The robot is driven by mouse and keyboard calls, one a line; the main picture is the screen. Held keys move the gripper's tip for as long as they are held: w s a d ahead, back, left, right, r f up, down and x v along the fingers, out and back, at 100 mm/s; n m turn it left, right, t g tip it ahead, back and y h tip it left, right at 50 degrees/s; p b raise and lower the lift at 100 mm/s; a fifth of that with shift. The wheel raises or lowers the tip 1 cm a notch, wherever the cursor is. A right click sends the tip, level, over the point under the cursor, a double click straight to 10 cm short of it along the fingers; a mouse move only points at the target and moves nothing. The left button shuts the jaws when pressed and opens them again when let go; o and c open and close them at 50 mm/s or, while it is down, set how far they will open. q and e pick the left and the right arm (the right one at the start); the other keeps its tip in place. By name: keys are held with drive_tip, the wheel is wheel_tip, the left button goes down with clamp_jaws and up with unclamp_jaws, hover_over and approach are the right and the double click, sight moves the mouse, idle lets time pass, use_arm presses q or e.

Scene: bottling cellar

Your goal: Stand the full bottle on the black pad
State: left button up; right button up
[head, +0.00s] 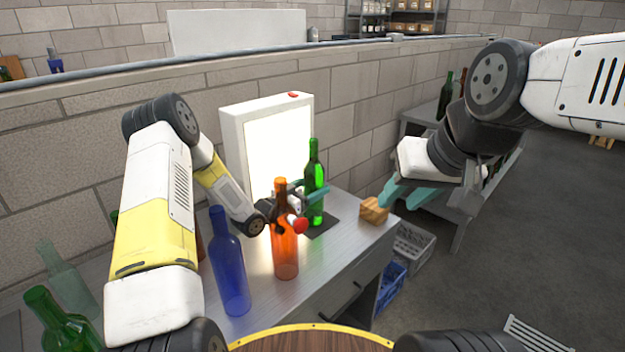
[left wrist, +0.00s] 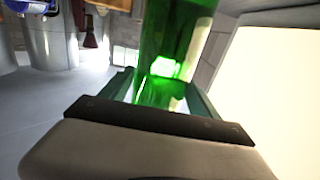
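A green bottle (head: 315,180) stands upright at the black pad (head: 322,230), in front of the lit panel. Its base looks to be on the pad, though I cannot tell whether it touches. My left gripper (head: 308,194) is around its body, partly hidden behind the orange bottle. In the left wrist view the green bottle (left wrist: 168,50) fills the space between the teal fingers (left wrist: 160,95), which appear to press on both sides. My right gripper (head: 398,196) hangs empty by a wooden block (head: 374,210), its teal fingers apart. I cannot read any bottle's fill level.
An orange bottle (head: 286,240) and a blue bottle (head: 229,265) stand on the metal bench (head: 335,260) in front of the left gripper. A red round thing (head: 298,226) shows beside the orange bottle. The light box (head: 268,140) stands behind. Crates (head: 412,248) sit below right.

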use_arm(q)
drive_tip(key=shift+o, duration=1.2)
drive_tip(key=shift+a, duration=0.1)
drive_tip(key=v, duration=1.2)
drive_tip(key=s+a+r+n+g+y, duration=0.1)
drive_tip(key=s+a+r+y, duration=0.1)
drive_tip(key=a+r+y, duration=0.3)
drive_tip(key=s+a+r+n+y, duration=0.1)
drive_tip(key=r+n+y, duration=0.1)
drive_tip(key=r, duration=0.4)
drive_tip(key=s+a+r+n+g+y, duration=0.1)
drive_tip(key=s+a+r+y, duration=0.1)
drive_tip(key=a+r+y, duration=0.3)
drive_tip(key=s+d+r+n+g, duration=0.2)
drive_tip(key=s+d+r, duration=0.1)
drive_tip(key=s, duration=1)
drive_tip(key=s+d+r+n+g+h, duration=0.1)
drive_tip(key=s+d+r+n+g, duration=0.1)
drive_tip(key=s, duration=1.1)
drive_tip(key=shift+s+d+r+g, duration=0.25)
drive_tip(key=shift+d+r, duration=0.3)
drive_tip(key=shift+r, duration=0.4)
